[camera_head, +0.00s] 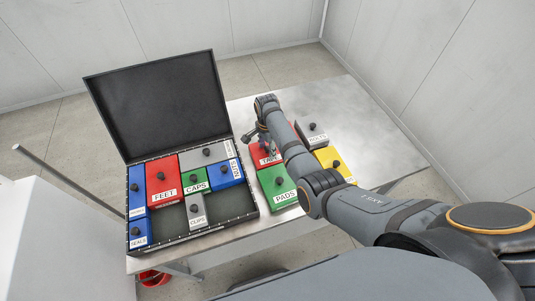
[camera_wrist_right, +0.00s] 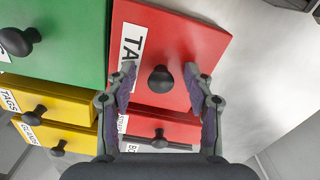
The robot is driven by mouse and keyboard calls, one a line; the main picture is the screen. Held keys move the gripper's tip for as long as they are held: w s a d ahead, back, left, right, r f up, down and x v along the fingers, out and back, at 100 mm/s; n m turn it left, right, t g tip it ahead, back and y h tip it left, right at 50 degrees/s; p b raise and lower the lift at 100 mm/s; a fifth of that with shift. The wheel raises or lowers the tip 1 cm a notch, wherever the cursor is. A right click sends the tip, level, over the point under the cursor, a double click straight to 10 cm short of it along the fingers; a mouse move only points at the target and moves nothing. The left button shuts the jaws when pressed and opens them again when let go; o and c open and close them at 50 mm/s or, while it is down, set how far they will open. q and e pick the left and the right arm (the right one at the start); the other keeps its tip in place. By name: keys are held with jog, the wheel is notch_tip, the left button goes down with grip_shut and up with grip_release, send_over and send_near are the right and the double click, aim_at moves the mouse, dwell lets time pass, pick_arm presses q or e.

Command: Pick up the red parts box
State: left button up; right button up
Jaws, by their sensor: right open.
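A red parts box with a black knob and a label starting "TA" lies on the metal table, partly covered by my right arm in the head view (camera_head: 257,150). In the right wrist view the red box (camera_wrist_right: 195,35) fills the upper middle. My right gripper (camera_wrist_right: 160,70) is open, one finger on each side of the knob (camera_wrist_right: 160,79). I cannot tell whether the fingers touch it. In the head view my right gripper (camera_head: 262,137) is over this box. A second red box (camera_wrist_right: 150,127) shows below it in the wrist view. My left gripper is not in view.
An open black case (camera_head: 250,210) at the left holds several boxes, including a red FEET box (camera_head: 163,183). A green PADS box (camera_head: 275,180), a yellow box (camera_head: 325,156) and a grey box (camera_head: 312,129) stand close by. The table (camera_head: 335,95) is clear at the back.

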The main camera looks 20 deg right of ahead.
jog(key=shift+f, duration=0.1)
grip_shut()
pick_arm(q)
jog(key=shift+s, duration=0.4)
pick_arm(e)
jog(key=shift+r, duration=0.2)
